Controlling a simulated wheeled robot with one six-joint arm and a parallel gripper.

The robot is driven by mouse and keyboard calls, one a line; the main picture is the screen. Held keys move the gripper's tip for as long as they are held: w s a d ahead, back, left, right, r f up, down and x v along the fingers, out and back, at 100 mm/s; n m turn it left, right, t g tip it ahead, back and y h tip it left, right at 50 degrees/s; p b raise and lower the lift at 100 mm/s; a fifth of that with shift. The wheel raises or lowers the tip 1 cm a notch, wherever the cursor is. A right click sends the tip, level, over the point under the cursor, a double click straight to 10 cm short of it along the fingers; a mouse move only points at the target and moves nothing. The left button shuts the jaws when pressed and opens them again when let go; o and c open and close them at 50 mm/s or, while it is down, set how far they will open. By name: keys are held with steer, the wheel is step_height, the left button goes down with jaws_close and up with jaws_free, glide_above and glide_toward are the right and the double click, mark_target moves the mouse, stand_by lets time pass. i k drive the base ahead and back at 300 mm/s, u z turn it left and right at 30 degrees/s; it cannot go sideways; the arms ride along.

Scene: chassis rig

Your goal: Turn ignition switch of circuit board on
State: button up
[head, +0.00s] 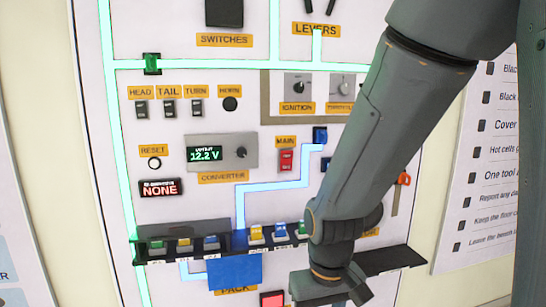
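The ignition switch (298,87) is a dark round knob on a light grey plate, above an orange IGNITION label (297,107), in the upper middle of the head view. Its pointer is too small to read surely. A second, paler knob (342,88) sits on a plate just to its right, its label partly covered by my arm. My arm comes down from the top right, and its wrist is at the bottom edge, well below the ignition switch and apart from it. My gripper's fingers are not visible.
A narrow ledge (400,262) with small coloured blocks juts out below the switches. A red MAIN switch (286,160), a converter (221,153) reading 12.2 V and a display (161,188) reading NONE are on the board. My forearm hides the board's right part.

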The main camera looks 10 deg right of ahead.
mark_target(298, 88)
steer(key=k, duration=1.2)
steer(key=u, duration=0.9)
steer(key=i, duration=1.25)
steer(key=z, duration=0.45)
